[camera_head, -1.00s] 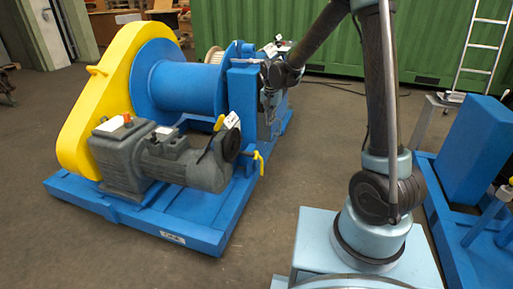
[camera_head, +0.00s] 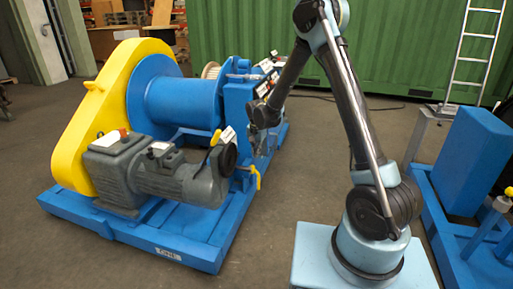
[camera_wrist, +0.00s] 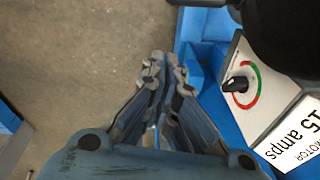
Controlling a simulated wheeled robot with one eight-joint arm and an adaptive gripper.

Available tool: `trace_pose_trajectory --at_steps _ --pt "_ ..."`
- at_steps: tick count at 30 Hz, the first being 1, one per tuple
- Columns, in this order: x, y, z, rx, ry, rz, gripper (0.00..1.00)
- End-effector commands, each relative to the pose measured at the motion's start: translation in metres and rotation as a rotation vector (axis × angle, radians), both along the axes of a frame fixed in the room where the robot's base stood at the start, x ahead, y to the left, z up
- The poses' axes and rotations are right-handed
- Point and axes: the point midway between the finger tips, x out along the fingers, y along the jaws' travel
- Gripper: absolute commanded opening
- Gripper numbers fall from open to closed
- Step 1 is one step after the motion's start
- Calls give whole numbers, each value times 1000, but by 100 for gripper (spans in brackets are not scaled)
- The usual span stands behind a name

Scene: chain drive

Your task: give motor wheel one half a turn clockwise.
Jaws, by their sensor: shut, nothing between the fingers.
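The motor wheel (camera_head: 229,158) is a dark round wheel on the near end of the grey motor (camera_head: 180,175), left of my gripper in the head view. In the wrist view, a large black rounded shape (camera_wrist: 290,35) fills the upper right corner, probably this wheel. My gripper (camera_head: 262,148) hangs at the right of the motor end in the head view, apart from the wheel. In the wrist view my gripper (camera_wrist: 165,68) has its fingers together and empty, over the floor beside the blue frame.
A white panel (camera_wrist: 262,70) with a black knob (camera_wrist: 236,84) and a "15 amps" motor label lies right of the fingers. Yellow handles (camera_head: 256,172) stick out near the motor end. The blue base (camera_head: 190,240) lies below. Open floor (camera_wrist: 80,60) is at the left.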

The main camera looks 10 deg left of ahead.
Motion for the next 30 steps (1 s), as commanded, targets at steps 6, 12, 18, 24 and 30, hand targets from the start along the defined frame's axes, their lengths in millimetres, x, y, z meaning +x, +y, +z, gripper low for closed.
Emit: trace_pose_trajectory --at_steps 6,12,18,24,30 --pt "-7 4 -25 1 0 2 0" --pt "-26 9 -33 0 0 2 0" --pt "-32 11 -35 0 0 -1 0" --pt "-33 11 -35 0 0 -1 0" --pt "-34 13 -35 1 5 2 0"
